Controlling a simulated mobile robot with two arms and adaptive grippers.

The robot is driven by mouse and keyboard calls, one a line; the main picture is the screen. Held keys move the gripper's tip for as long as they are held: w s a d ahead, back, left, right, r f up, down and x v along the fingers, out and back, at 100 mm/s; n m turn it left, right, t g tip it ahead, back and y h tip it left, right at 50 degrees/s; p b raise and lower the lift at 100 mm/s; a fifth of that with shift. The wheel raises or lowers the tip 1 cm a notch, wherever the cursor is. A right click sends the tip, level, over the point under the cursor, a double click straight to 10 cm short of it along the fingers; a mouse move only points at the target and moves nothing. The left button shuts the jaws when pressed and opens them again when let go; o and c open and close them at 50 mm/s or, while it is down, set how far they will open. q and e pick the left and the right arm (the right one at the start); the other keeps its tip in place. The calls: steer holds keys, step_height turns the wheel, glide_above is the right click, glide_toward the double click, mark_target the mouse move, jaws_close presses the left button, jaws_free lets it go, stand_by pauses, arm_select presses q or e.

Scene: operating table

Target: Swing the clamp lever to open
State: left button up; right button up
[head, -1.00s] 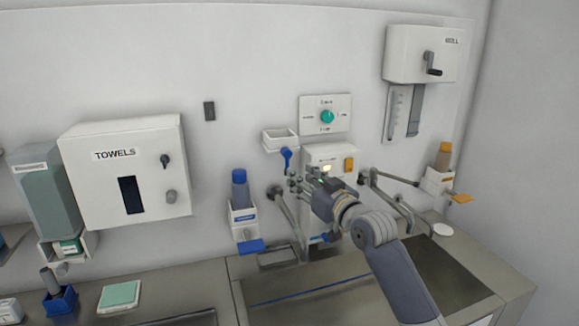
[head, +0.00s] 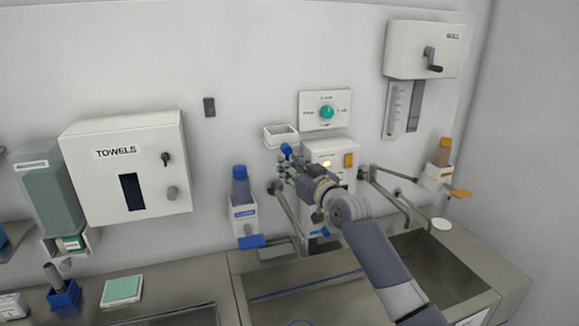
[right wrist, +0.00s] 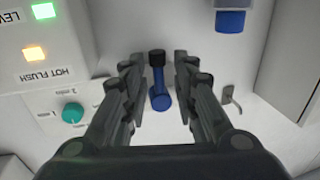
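A small blue lever (head: 287,149) that looks like the clamp lever is on the wall, just below a small white tray and left of a white control box. In the right wrist view the lever (right wrist: 160,101) has a round blue end and a dark tip. My right gripper (head: 287,165) is at the lever, partly covering it in the head view. In the right wrist view its two fingers (right wrist: 158,66) are open, one on each side of the lever, with visible gaps. Contact is not visible. My left gripper is not in view.
The white control box (head: 322,149) with an orange switch is right beside my right gripper. A dial panel (head: 313,112) is above it, and the white tray (head: 281,137) is close by. A blue-capped bottle (head: 240,188) stands left. Metal faucet arms (head: 390,190) reach out at right.

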jaws_close()
steer(key=shift+d+n, duration=0.1)
steer(key=shift+n, duration=0.2)
steer(key=shift+w+d+r+n+g+h+p, duration=0.15)
steer(key=shift+d+r+n+h+p, duration=0.45)
steer(key=shift+n+p, duration=1.3)
steer(key=shift+w+d+r+n+g+h+p, duration=0.1)
steer(key=shift+w+d+r+n+h+p, duration=0.4)
steer(key=shift+n, duration=2.65)
steer(key=shift+s+d+r+n+g+h+p, duration=0.25)
steer(key=shift+r+n+h+p, duration=0.9)
steer(key=shift+n, duration=1.4)
steer(key=shift+w+y, duration=0.15)
steer(key=shift+y, duration=0.1)
steer(key=o, duration=0.5)
jaws_free()
steer(key=shift+f, duration=0.1)
